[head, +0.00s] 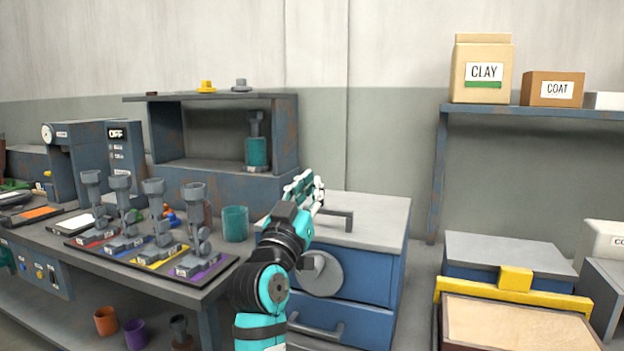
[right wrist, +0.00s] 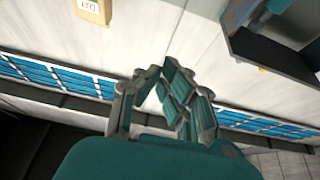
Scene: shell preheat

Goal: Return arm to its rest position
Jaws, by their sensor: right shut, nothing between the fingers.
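My right arm rises from the bottom middle of the head view. Its right gripper (head: 305,190) is raised in front of the blue cabinet's (head: 375,235) grey top, close to the grey bar handle there; I cannot tell the gap. The gripper is shut and empty. In the right wrist view the fingers (right wrist: 166,88) come together with nothing held, over a pale wall and blue-paned strips. My left gripper is not in view.
Left of my arm, a bench holds a tray (head: 75,244) of grey stands on coloured pads and a teal cup (head: 235,223). A blue shelf unit (head: 290,135) stands behind. A yellow-edged sand box (head: 515,325) is at right, below a shelf with a clay box (head: 482,70).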

